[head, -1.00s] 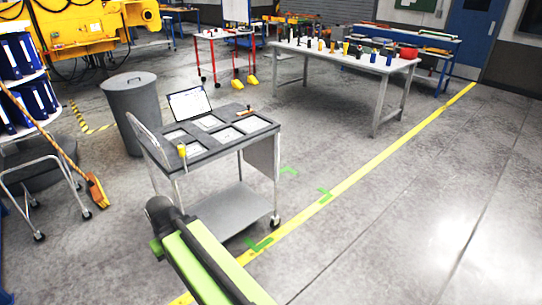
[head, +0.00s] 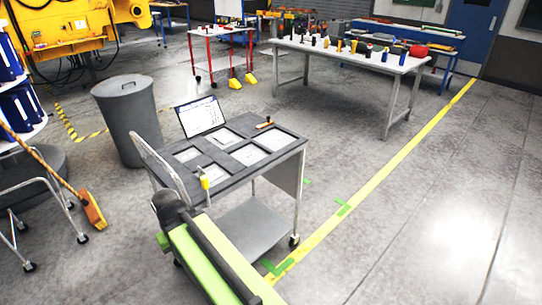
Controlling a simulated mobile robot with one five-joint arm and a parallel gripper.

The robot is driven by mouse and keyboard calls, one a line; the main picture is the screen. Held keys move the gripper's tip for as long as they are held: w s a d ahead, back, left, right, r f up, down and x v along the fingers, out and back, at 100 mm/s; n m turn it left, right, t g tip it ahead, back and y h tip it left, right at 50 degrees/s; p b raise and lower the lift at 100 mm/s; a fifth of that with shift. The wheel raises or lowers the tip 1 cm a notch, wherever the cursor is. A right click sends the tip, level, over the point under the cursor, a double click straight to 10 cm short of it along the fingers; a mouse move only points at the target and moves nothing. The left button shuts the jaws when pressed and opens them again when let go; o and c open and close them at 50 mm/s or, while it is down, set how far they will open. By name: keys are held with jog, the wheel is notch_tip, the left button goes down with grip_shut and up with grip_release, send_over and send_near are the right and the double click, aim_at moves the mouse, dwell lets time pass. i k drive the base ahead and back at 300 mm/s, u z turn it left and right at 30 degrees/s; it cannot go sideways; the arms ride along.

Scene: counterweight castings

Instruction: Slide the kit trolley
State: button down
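The kit trolley (head: 228,160) is a grey cart with a top of several recessed compartments, a lower shelf (head: 252,228) and castors. It stands upright at the centre-left of the head view. A curved handle (head: 158,162) rises at its left end. A laptop-like screen (head: 200,116) stands at its back edge. A yellow-topped item and a small orange-brown item (head: 264,123) are on its top. My green and black arm reaches up from the bottom, in front of the trolley's near left side. The gripper's fingers cannot be made out, nor whether they touch the trolley.
Green corner marks (head: 343,208) lie on the floor right of the trolley, along a yellow line (head: 400,155). A grey bin (head: 130,120) stands close behind left. A broom (head: 94,210) leans at the left. A workbench (head: 350,57) stands behind. The floor at right is clear.

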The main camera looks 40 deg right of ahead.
aim_at(274, 152)
jog(key=i, duration=1.35)
jog(key=u, duration=0.15)
